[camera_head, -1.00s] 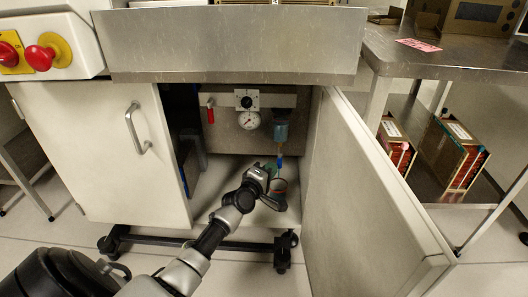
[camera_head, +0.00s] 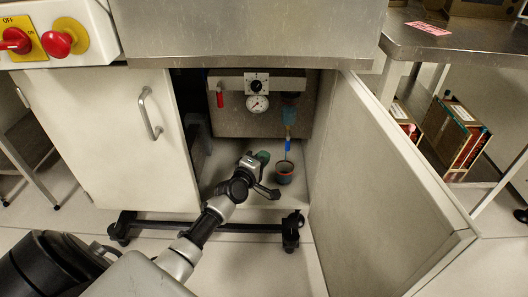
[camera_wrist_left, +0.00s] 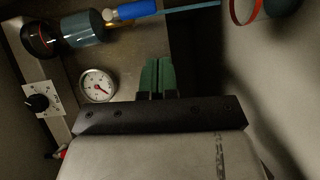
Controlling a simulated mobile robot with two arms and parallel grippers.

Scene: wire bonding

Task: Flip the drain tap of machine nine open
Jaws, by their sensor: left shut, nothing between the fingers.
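Inside the open cabinet, a filter with a clear bluish bowl (camera_head: 289,115) hangs at the back right; it also shows in the left wrist view (camera_wrist_left: 82,28). Below the bowl is a blue piece (camera_head: 287,143), seemingly the drain tap, in line with a thin tube; in the left wrist view it is a blue cylinder (camera_wrist_left: 138,10) beside a brass fitting. My left gripper (camera_head: 262,157), with green fingers (camera_wrist_left: 157,77), is shut and empty. It is left of the blue piece and a little lower in the head view, apart from it. My right gripper is out of view.
A dark cup with a reddish rim (camera_head: 284,174) stands on the cabinet floor below the tube. A gauge (camera_head: 257,104), a black knob (camera_head: 257,87) and a red lever (camera_head: 219,98) are left of the filter. The open door (camera_head: 385,190) bounds the right side.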

